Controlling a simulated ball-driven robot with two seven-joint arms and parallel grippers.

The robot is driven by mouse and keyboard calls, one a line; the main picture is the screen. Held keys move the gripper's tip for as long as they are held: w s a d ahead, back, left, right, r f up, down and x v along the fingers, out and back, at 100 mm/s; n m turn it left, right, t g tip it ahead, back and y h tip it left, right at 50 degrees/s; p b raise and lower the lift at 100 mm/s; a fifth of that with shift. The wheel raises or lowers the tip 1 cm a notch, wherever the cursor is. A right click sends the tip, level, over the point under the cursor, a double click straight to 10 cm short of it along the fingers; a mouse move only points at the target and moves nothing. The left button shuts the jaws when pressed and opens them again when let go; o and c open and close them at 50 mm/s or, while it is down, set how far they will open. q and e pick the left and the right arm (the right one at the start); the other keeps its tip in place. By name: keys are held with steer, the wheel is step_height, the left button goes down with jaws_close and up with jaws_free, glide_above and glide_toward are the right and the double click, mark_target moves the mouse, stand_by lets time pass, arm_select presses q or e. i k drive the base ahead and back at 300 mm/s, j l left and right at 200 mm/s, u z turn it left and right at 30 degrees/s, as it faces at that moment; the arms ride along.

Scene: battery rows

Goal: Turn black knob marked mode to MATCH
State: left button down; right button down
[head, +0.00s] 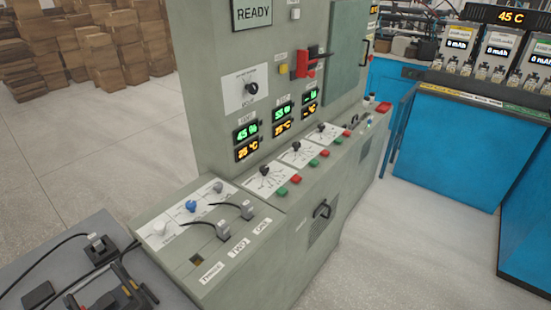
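A black knob (251,87) sits on a white plate on the upright face of the grey-green control cabinet (222,60). The small print around it is too small to read for certain, so I cannot tell its setting or confirm that it is the mode knob. Three more black knobs, left (264,170), middle (296,146) and right (321,127), stand on white dial plates on the sloping console. Their markings are also too small to read. Neither of my grippers is in view.
A grey table (60,262) with cables stands at lower left. Clear floor separates the cabinet from blue benches (450,140).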

mark_target(253, 88)
steer(key=i+l, duration=0.3)
steer(key=i+l+u, duration=0.4)
steer(key=l+u, duration=0.25)
steer(key=i+l+u, duration=0.1)
steer(key=l+u, duration=0.2)
steer(key=l, duration=0.15)
